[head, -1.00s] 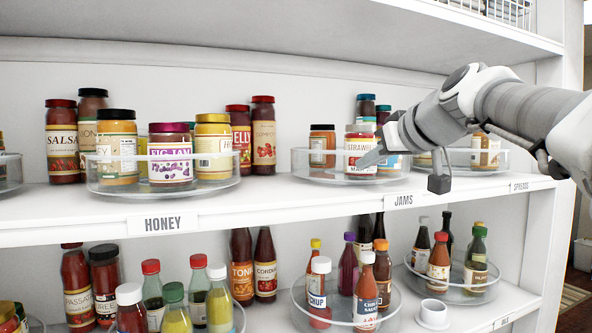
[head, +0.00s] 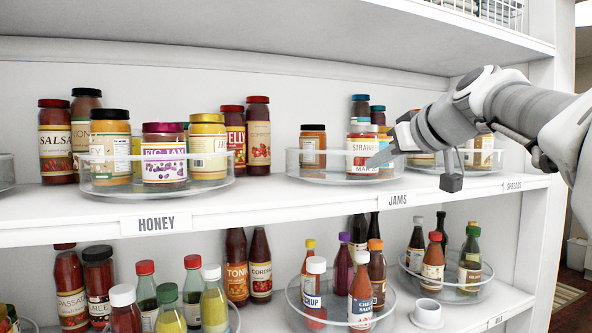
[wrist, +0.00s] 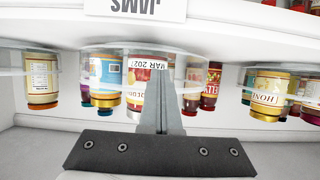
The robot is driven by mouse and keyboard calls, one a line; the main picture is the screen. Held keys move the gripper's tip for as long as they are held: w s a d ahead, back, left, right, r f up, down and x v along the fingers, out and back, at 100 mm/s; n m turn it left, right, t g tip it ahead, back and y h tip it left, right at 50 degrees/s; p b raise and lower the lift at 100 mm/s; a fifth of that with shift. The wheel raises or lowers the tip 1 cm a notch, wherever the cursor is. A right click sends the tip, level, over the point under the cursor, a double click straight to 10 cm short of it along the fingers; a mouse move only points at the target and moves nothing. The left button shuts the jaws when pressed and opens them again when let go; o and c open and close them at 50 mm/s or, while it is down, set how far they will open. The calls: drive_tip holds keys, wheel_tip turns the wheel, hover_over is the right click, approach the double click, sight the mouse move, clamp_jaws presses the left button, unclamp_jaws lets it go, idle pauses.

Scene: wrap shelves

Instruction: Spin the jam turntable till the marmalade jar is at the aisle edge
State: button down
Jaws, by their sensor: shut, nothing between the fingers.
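The jam turntable (head: 300,173) is a clear, low-rimmed disc above the JAMS label. A red strawberry jar (head: 362,147) stands at its front, right of centre. An amber jar with a dark lid (head: 313,142) stands at its left; its label is too small to read, so I cannot tell whether it is the marmalade. A blue-labelled jar (head: 385,142) is partly hidden behind my gripper. My gripper (head: 374,161) is shut and empty, its tips at the turntable's front right rim by the strawberry jar. In the wrist view, the fingers (wrist: 155,72) overlap the rim; contact is unclear.
The honey turntable (head: 105,187) with several jars is to the left, and the spreads turntable (head: 470,169) is close on the right behind my arm. Loose jars stand behind. The upper shelf (head: 250,35) overhangs. A lower shelf holds bottles and a white cup (head: 427,312).

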sight(398, 163)
drive_tip(key=shift+d, duration=0.75)
drive_tip(key=shift+w+d, duration=0.3)
drive_tip(key=shift+d, duration=0.2)
drive_tip(key=shift+w+d, duration=0.25)
drive_tip(key=shift+d, duration=0.35)
drive_tip(key=shift+w+d+p, duration=0.45)
drive_tip(key=shift+d+p, duration=0.1)
drive_tip(key=shift+d, duration=0.25)
drive_tip(key=shift+w+d, duration=0.1)
drive_tip(key=shift+d, duration=0.1)
drive_tip(key=shift+w+d+p, duration=0.45)
drive_tip(key=shift+w+d, duration=0.2)
drive_tip(key=shift+d, duration=0.25)
